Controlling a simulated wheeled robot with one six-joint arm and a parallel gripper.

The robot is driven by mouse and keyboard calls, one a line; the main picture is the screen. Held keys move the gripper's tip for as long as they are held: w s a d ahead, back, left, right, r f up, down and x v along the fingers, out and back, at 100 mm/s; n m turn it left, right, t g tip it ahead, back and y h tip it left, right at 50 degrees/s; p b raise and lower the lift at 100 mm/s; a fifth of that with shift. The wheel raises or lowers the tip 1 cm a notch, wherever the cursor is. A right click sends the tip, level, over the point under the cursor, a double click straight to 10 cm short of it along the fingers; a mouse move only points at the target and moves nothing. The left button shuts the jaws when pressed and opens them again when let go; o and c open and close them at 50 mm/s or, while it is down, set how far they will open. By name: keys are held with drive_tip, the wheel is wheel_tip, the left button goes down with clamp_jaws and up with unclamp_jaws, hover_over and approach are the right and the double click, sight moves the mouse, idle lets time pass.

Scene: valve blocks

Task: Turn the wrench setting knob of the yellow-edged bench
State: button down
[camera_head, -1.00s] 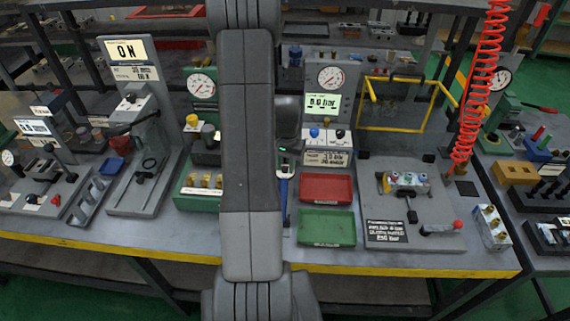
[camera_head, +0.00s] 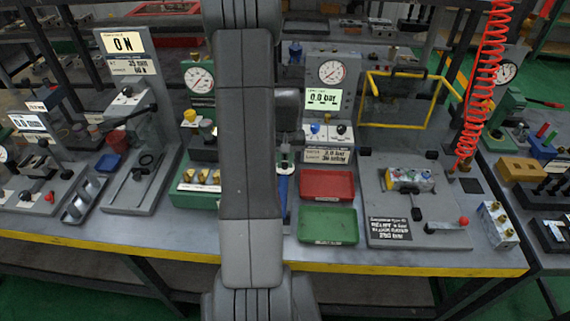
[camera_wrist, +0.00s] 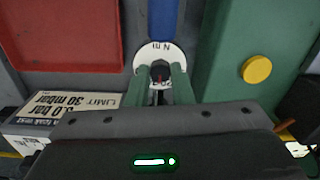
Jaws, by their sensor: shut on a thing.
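The wrench lies on the yellow-edged bench (camera_head: 400,257), and its blue handle (camera_head: 282,188) partly shows beside my arm in the head view. In the wrist view the blue handle (camera_wrist: 166,18) runs up from a white round scale (camera_wrist: 150,53) marked "N m". The dark setting knob (camera_wrist: 157,72) sits in the middle of this scale. My gripper (camera_wrist: 159,77) has its two green fingers on either side of the knob, shut on it. In the head view my arm hides much of the wrench and the gripper's fingertips.
A red tray (camera_head: 327,184) and a green tray (camera_head: 328,225) stand right of the wrench. A green block with brass fittings (camera_head: 200,180) stands to the left. A gauge panel (camera_head: 334,80) with a display rises behind. A red coiled hose (camera_head: 482,90) hangs at right.

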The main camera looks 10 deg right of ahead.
sight(286, 163)
drive_tip(key=n+b, duration=0.2)
drive_tip(key=n, duration=0.2)
drive_tip(key=shift+n, duration=0.4)
idle(0.4)
drive_tip(key=c, duration=1.3)
unclamp_jaws()
wheel_tip(286, 163, up, 14)
drive_tip(key=shift+d+f+b, duration=0.1)
drive_tip(key=shift+d+b, duration=0.05)
drive_tip(key=shift+b, duration=0.25)
